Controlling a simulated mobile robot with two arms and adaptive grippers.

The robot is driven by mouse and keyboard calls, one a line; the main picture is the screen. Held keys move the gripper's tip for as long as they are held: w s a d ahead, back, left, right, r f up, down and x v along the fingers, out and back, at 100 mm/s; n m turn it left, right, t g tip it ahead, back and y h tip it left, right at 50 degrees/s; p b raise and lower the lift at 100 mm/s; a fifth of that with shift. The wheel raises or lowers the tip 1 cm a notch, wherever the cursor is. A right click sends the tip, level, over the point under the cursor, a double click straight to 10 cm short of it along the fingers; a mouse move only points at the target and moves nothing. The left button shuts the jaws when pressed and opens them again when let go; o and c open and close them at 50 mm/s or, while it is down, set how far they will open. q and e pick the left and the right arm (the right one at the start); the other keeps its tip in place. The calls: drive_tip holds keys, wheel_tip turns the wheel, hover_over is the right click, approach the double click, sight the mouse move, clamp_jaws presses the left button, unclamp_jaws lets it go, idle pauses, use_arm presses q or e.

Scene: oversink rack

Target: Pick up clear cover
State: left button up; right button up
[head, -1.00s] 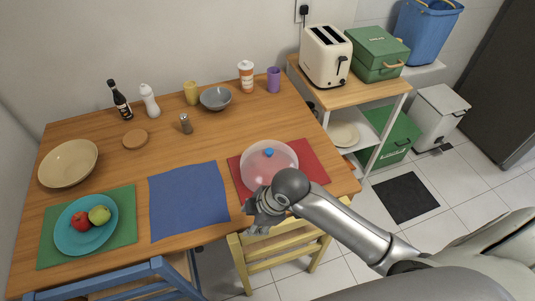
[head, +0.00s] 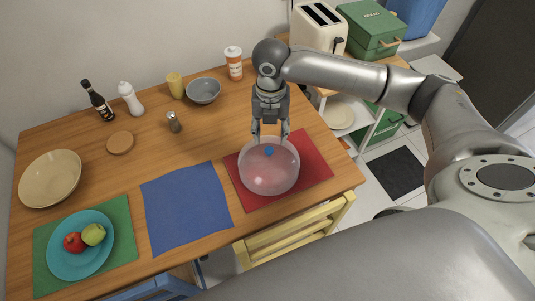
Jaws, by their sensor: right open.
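The clear cover (head: 268,176) is a see-through dome with a blue knob (head: 269,151) on top. It sits on the red placemat (head: 312,167) at the right of the table. My right gripper (head: 270,136) points down at the cover's knob, with its two fingers apart. The fingertips are close to the knob, one to each side in the picture; I cannot tell their exact height above the dome. Nothing is held. My left gripper is not in view.
A blue placemat (head: 187,207) lies left of the cover. A teal plate (head: 80,263) with a red and a green apple sits on a green placemat (head: 122,222). A grey bowl (head: 203,91), an orange-and-white shaker (head: 234,64) and a yellow cup (head: 175,85) stand behind. A yellow chair (head: 296,232) is in front.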

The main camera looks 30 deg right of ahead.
sight(269, 150)
wheel_tip(269, 150, down, 3)
drive_tip(key=shift+f, duration=0.1)
drive_tip(key=f+p, duration=0.1)
drive_tip(key=f, duration=0.3)
drive_tip(key=shift+w+p, duration=0.2)
drive_tip(key=shift+p, duration=0.1)
drive_tip(key=shift+f, duration=0.65)
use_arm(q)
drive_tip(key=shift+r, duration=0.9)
use_arm(e)
clamp_jaws()
